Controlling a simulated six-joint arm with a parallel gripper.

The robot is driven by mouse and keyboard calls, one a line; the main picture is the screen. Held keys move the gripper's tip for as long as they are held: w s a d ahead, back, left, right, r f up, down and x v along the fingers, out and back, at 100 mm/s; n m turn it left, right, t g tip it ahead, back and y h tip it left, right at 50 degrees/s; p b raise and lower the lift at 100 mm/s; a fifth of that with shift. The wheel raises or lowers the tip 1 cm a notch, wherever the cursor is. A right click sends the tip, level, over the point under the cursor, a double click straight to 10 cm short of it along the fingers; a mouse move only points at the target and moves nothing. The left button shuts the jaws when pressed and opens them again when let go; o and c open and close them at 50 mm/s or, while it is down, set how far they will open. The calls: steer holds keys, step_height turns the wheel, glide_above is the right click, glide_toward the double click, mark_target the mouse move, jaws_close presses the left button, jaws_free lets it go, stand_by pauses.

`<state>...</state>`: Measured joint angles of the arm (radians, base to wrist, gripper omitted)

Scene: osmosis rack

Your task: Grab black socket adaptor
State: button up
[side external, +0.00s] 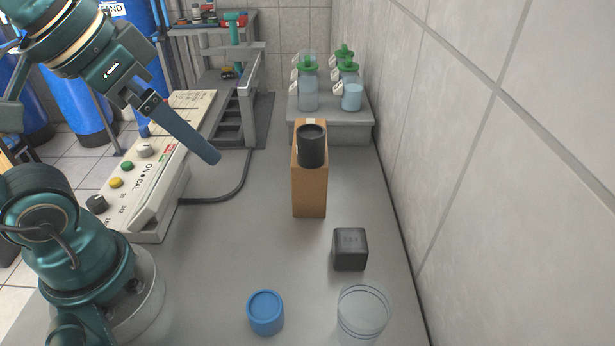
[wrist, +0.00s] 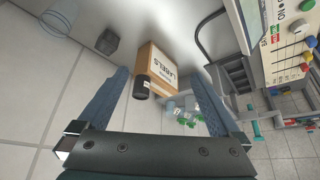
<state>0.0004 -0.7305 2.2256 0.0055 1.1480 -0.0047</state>
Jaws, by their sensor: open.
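A black cylinder (side external: 311,147), which looks like the black socket adaptor, stands on top of an upright cardboard box (side external: 309,192). In the wrist view the cylinder (wrist: 141,88) shows end-on beside the box (wrist: 157,66), near the inner side of the left finger. My gripper (side external: 212,157) is up and to the left of the box in the side view, clear of it. In the wrist view my gripper (wrist: 165,72) has its two blue-grey fingers spread wide, with nothing held between them.
A dark cube (side external: 350,250), a blue round container (side external: 265,312) and a clear beaker (side external: 362,316) stand in front of the box. A control panel (side external: 150,170) is at the left. Green-capped bottles (side external: 308,90) stand on a ledge behind. A tiled wall (side external: 480,180) bounds the right.

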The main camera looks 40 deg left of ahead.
steer(key=w+a+r+t+y, duration=0.2)
steer(key=w+a+r+t, duration=0.1)
steer(key=w, duration=0.3)
steer(key=w+a+r+t+y, duration=0.1)
steer(key=w+a+r+t, duration=0.15)
steer(key=w, duration=0.45)
steer(key=m+g+h, duration=0.4)
steer(key=m+h, duration=0.7)
steer(key=h, duration=0.3)
glide_above(368, 248)
steer(key=s+a, duration=0.2)
steer(key=a, duration=0.2)
step_height(368, 248, down, 6)
steer(key=f, duration=1.7)
steer(key=shift+w+a+f, duration=0.15)
steer(key=shift+w+f, duration=0.05)
steer(key=shift+f, duration=0.25)
steer(key=shift+x, duration=2.55)
steer(key=c, duration=1.5)
